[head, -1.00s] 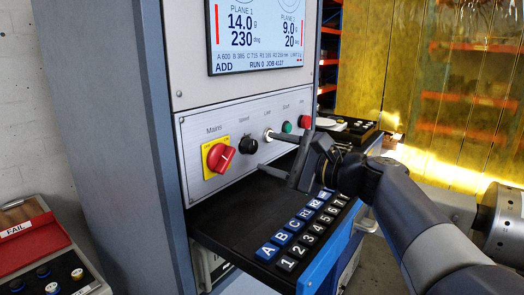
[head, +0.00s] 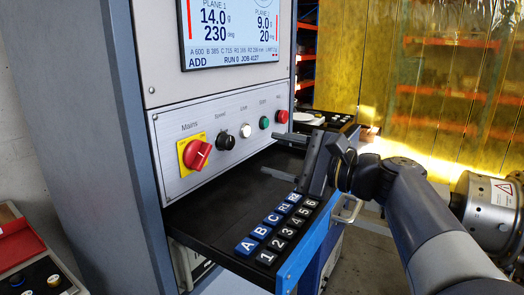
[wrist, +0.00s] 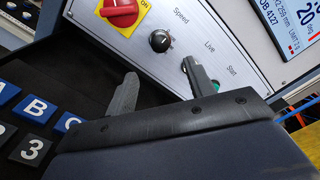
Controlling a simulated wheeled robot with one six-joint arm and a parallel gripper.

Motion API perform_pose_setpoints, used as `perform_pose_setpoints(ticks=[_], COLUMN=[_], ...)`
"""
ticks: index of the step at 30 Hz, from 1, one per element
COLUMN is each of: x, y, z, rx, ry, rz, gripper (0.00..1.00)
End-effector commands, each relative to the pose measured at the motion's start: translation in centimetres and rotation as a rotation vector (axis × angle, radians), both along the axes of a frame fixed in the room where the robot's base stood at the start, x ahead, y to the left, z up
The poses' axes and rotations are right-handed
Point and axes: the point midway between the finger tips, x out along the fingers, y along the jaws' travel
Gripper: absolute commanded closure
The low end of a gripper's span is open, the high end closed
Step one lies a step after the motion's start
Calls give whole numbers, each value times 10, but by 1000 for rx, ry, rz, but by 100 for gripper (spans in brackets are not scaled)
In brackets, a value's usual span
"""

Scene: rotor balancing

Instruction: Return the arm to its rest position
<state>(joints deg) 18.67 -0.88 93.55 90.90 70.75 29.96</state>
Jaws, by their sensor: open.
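My gripper (head: 284,155) is open and empty in the head view, above the black keyboard shelf and in front of the control panel (head: 215,140). Its two fingers point left toward the panel and appear apart from it. In the wrist view, the two fingers (wrist: 160,88) reach up toward the panel, one overlapping the green Start button (wrist: 215,86). My arm comes in from the lower right in the head view.
The shelf (head: 205,217) carries blue and black keys (head: 262,232) below my gripper. A red Mains switch (head: 197,154) and smaller knobs sit on the panel under a screen (head: 235,30). A red case (head: 25,245) is lower left.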

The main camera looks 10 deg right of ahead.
Motion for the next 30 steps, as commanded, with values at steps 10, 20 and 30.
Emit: perform_pose_setpoints(ticks=[10,20,30], x=[27,57,65], y=[37,74,83], z=[0,0,1], rx=[0,1,3], ry=[2,1,3], rz=[6,4,-1], gripper=[49,49,49])
